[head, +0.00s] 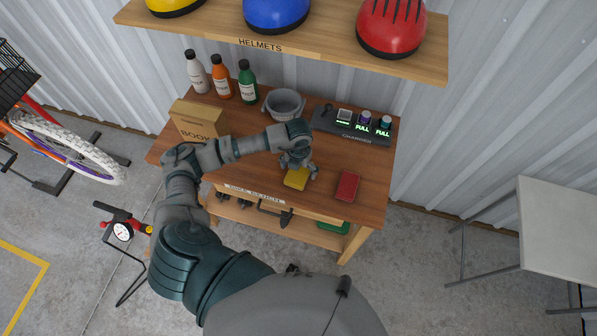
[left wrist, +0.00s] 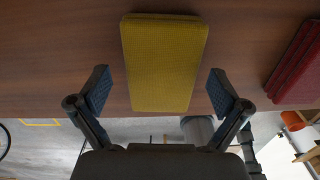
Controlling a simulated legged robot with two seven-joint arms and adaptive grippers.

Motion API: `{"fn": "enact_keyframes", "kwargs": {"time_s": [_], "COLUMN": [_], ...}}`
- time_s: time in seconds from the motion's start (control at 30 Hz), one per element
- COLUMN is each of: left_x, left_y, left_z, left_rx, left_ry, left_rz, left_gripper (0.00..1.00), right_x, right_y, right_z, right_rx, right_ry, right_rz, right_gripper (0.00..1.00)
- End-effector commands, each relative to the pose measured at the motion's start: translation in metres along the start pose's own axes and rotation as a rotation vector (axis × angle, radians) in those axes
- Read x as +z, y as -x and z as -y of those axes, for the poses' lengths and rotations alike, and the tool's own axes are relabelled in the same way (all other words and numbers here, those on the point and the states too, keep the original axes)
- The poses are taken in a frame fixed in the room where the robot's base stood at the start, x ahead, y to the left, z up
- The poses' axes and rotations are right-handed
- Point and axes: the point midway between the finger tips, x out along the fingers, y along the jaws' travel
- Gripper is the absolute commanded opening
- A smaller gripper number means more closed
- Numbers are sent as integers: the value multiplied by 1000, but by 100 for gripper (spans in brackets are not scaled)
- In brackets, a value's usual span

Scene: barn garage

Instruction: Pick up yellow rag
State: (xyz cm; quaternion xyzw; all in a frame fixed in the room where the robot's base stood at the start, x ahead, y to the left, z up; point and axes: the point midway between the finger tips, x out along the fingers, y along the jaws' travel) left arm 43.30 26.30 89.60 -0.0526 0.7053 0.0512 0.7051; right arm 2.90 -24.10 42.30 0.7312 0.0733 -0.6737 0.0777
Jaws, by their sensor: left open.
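The yellow rag (head: 296,178) is a folded rectangle lying on the wooden bench top (head: 375,165) near its front edge. My left gripper (head: 297,171) is right at the rag in the head view and hides part of it. In the left wrist view the rag (left wrist: 165,62) lies between the two open fingers of my left gripper (left wrist: 158,92), with a gap on each side. The fingers do not appear to touch it. My right gripper is in neither view.
A red rag (head: 347,185) lies to the right. A grey bowl (head: 285,104), a charger (head: 352,124), several bottles (head: 220,77) and a book box (head: 197,121) stand behind. The helmet shelf (head: 290,42) hangs above. A white table (head: 565,235) stands at right.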

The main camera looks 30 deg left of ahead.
Motion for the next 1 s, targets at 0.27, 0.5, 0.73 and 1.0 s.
{"fn": "enact_keyframes", "kwargs": {"time_s": [0.27, 0.5, 0.73, 1.0], "left_x": [0, 0, 0, 1], "left_y": [0, 0, 2, 29], "left_z": [0, -1, -1, 0], "left_rx": [0, 0, 0, -2], "left_ry": [0, 0, 0, -1], "left_rz": [0, -1, -1, 2], "left_gripper": [62, 42, 42, 42], "right_x": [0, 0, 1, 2], "right_y": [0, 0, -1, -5], "right_z": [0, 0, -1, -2], "right_rx": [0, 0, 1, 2], "right_ry": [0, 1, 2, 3], "right_rz": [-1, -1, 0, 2], "right_gripper": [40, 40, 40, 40]}}
